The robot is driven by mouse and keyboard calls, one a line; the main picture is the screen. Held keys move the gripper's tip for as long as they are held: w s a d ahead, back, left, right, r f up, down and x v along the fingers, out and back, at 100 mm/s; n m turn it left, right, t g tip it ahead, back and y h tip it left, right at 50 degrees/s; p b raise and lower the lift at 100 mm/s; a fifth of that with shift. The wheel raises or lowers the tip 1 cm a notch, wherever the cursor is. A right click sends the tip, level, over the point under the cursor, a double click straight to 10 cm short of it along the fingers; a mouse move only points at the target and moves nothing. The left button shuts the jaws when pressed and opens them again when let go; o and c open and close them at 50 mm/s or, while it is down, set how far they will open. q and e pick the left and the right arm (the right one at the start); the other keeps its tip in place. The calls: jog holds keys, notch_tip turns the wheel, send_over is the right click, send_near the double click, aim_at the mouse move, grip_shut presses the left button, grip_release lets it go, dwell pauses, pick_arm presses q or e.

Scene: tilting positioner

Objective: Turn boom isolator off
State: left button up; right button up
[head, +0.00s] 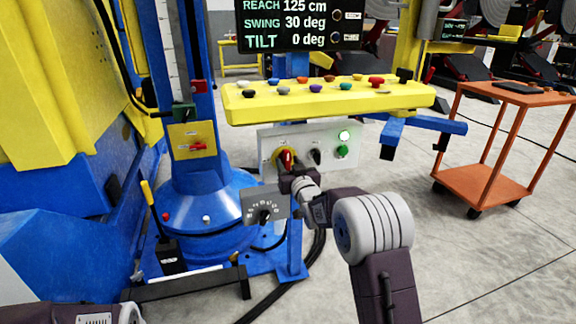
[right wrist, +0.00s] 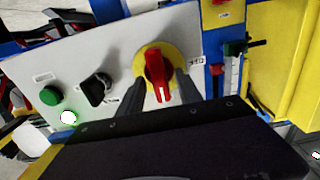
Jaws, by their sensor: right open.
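A red rotary knob on a round yellow plate (head: 278,155), which looks like the boom isolator, sits on the left of a light grey panel (head: 328,139). In the right wrist view the red knob (right wrist: 157,73) has its handle close to upright in the picture, tilted slightly. My right gripper (head: 291,174) is open at the knob; in the right wrist view its fingers (right wrist: 162,88) stand on either side of the handle. I cannot tell whether they touch it. The label beside the knob is too small to read. My left gripper is out of view.
The panel also has a black selector (right wrist: 96,89), a green button (right wrist: 50,95) and a lit green lamp (right wrist: 68,117). A yellow button console (head: 330,98) overhangs the panel. A small dial plate (head: 264,204) stands below left. An orange cart (head: 490,150) is at right.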

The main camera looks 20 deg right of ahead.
jog(key=shift+w, duration=0.1)
grip_shut()
jog(key=shift+n, duration=0.4)
jog(key=n+b, duration=0.1)
jog(key=n, duration=0.2)
jog(key=shift+a+f+n+b, duration=0.1)
jog(key=shift+a+n+b, duration=0.05)
jog(key=shift+n+b, duration=0.25)
jog(key=n+b, duration=0.1)
jog(key=n, duration=0.3)
jog(key=shift+a+f+n+b, duration=0.1)
jog(key=shift+a+n+b, duration=0.05)
jog(key=shift+n+b, duration=0.2)
jog(key=n+b, duration=0.2)
jog(key=n, duration=0.2)
jog(key=shift+a+f, duration=0.1)
jog(key=shift+f, duration=0.05)
jog(key=shift+f+n+b, duration=0.1)
jog(key=shift+n+b, duration=0.7)
jog(key=shift+n, duration=1.65)
